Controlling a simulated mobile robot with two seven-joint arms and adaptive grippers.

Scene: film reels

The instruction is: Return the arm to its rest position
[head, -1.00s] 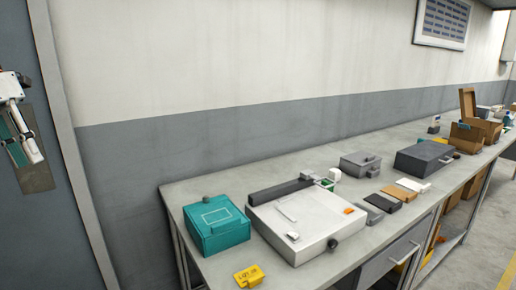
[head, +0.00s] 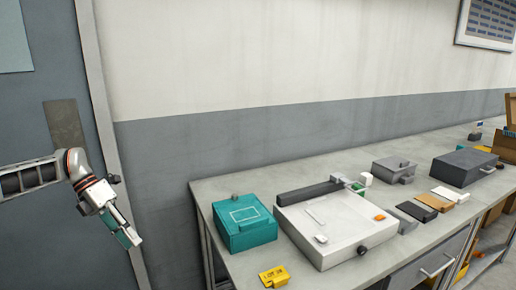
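My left arm comes in from the left edge in the head view. My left gripper (head: 125,229) points down and to the right in front of the grey door, to the left of the workbench and apart from it. Its fingers are small, with a teal strip along them. I cannot tell whether they are open or shut, and no separate held object can be made out. My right gripper is out of view.
The workbench (head: 206,188) stands right of the arm. Near its left end are a teal box (head: 243,236), a white flat device (head: 325,243) and a yellow tag (head: 274,277). Grey boxes stand farther right. The space between gripper and bench is clear.

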